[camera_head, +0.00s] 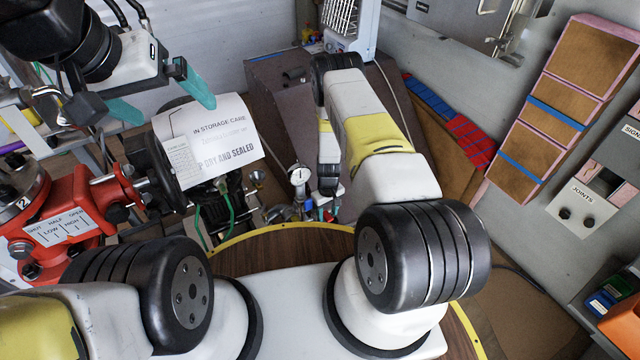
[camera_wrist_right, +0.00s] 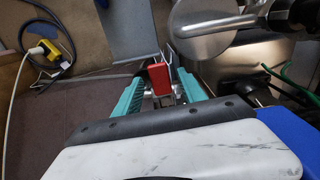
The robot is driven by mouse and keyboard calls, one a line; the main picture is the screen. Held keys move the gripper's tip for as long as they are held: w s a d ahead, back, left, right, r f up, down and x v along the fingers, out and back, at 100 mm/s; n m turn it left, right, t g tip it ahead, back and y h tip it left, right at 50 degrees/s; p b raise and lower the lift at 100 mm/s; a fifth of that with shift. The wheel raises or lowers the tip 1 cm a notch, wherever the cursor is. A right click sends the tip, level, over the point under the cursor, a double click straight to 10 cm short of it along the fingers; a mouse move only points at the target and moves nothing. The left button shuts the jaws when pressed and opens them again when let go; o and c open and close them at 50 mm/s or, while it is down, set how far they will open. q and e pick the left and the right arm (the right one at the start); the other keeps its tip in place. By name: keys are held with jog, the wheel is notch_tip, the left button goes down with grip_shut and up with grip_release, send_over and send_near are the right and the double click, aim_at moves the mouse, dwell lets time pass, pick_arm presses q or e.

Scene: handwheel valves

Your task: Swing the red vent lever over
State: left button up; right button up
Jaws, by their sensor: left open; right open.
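The red vent lever (camera_wrist_right: 158,79) shows in the right wrist view as a small red block on a metal fitting. It lies between the two teal fingers of my right gripper (camera_wrist_right: 160,88), which are apart. Whether either finger touches it, I cannot tell.
A red valve body (camera_head: 75,215) with a black handwheel (camera_head: 160,176) stands at the left. The paper tag (camera_head: 212,140) hangs close by the left fingers. In the right wrist view a round metal part (camera_wrist_right: 205,27) is close to the right finger.

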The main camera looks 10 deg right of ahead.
jog(key=shift+r, duration=2.6)
jog(key=shift+r, duration=0.1)
